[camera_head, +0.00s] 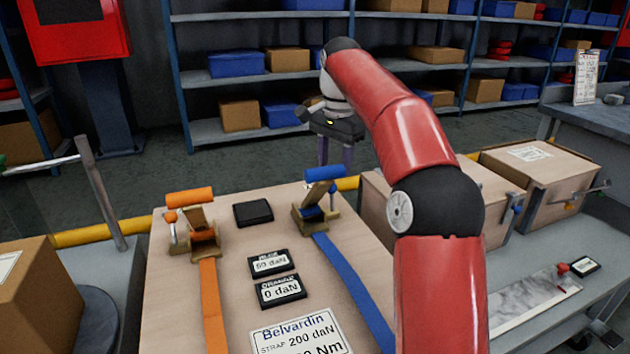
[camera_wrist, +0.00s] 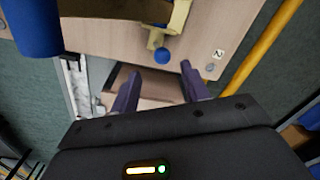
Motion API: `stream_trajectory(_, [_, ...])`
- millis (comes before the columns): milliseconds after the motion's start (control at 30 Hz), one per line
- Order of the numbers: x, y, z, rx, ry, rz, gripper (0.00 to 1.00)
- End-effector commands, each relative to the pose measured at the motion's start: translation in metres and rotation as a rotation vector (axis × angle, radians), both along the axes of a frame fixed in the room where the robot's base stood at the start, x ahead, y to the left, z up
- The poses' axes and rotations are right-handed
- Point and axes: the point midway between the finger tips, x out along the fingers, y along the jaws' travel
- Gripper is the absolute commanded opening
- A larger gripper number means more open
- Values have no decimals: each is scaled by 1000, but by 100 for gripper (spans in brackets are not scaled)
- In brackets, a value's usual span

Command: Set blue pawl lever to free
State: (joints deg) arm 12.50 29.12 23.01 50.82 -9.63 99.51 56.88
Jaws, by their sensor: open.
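The blue ratchet (camera_head: 318,214) has a brass-coloured frame, a thick blue handle (camera_head: 324,173) and a blue strap (camera_head: 350,285) running toward me. Its pawl lever has a small blue ball (camera_head: 333,188), which also shows in the wrist view (camera_wrist: 161,56) beside the yellow frame (camera_wrist: 170,20). The blue handle is at the top left of the wrist view (camera_wrist: 34,25). My gripper (camera_head: 334,155) is behind the blue ratchet in the head view. In the wrist view its two purple fingers (camera_wrist: 160,75) are apart and empty, with the ball just beyond the tips. Contact is not visible.
The orange ratchet (camera_head: 200,238) with its orange handle (camera_head: 190,197) stands at left. A black block (camera_head: 253,213) and two displays lie between the straps; the lower display (camera_head: 280,291) reads 0 daN. A yellow rail (camera_head: 110,232) runs behind the board. Cardboard boxes (camera_head: 540,180) stand right.

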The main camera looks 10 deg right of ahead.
Motion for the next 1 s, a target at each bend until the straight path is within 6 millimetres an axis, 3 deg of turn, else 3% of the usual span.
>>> stream_trajectory(167, [0, -1, -8, -1, 1, -1, 46])
stream_trajectory(600, [2, 2, -70, -1, 2, 0, 46])
stream_trajectory(1000, [3, 2, -78, -1, -1, 0, 45])
